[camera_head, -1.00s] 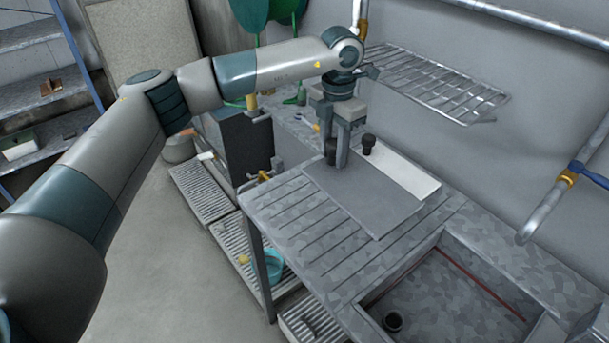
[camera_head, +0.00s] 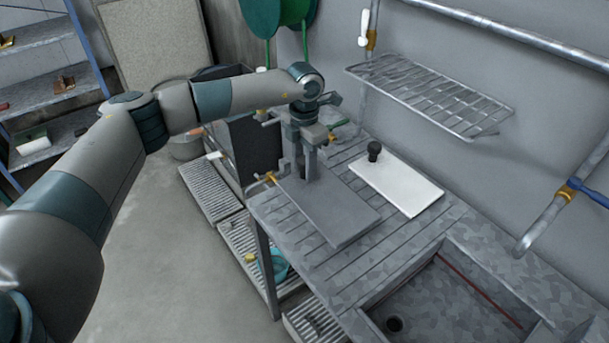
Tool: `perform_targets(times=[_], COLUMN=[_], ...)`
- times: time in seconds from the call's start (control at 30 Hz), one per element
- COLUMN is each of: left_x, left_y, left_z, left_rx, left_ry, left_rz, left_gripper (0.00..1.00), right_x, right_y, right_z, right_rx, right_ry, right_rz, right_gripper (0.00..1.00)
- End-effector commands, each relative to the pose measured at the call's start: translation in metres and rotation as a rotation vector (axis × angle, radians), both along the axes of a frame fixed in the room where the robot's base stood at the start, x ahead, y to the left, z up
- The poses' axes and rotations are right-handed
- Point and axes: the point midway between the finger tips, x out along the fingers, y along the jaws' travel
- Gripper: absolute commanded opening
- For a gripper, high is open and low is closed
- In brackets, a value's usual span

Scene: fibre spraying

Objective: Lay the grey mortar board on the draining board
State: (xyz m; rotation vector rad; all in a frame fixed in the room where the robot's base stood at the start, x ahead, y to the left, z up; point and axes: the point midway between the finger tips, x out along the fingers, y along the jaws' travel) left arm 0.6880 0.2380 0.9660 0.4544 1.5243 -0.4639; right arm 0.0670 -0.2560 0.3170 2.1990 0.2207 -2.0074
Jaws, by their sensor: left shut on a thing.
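The grey mortar board (camera_head: 335,212) is a flat dark grey slab over the left part of the ribbed draining board (camera_head: 290,235). My left gripper (camera_head: 306,172) points down and is shut on the far left end of the mortar board. The board looks about level; whether it touches the ribs or hovers just above them I cannot tell. It hides part of the ribs under it. My right gripper is not in view.
A white board (camera_head: 402,187) with a black knob (camera_head: 374,150) lies on the draining board to the right, apart from the grey one. The sink (camera_head: 440,300) is at the lower right. A wire rack (camera_head: 430,95) juts from the wall above.

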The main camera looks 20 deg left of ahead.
Motion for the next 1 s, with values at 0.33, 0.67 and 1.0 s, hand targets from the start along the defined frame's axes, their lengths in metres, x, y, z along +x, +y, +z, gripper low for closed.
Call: perform_targets(times=[0.33, 0.67, 1.0], left_x=[-0.001, 0.000, 0.000], left_y=[0.000, -0.001, 0.000], left_z=[-0.026, -0.039, -0.040], left_rx=[-0.001, -0.001, 0.000], left_ry=[0.003, -0.001, 0.000], left_rz=[0.001, 0.000, 0.000], left_gripper=[0.01, 0.01, 0.51], right_x=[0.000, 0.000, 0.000], right_y=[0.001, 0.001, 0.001], right_z=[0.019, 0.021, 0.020], right_rx=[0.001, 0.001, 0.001], right_ry=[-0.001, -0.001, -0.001], right_rz=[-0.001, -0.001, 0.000], right_gripper=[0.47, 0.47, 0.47])
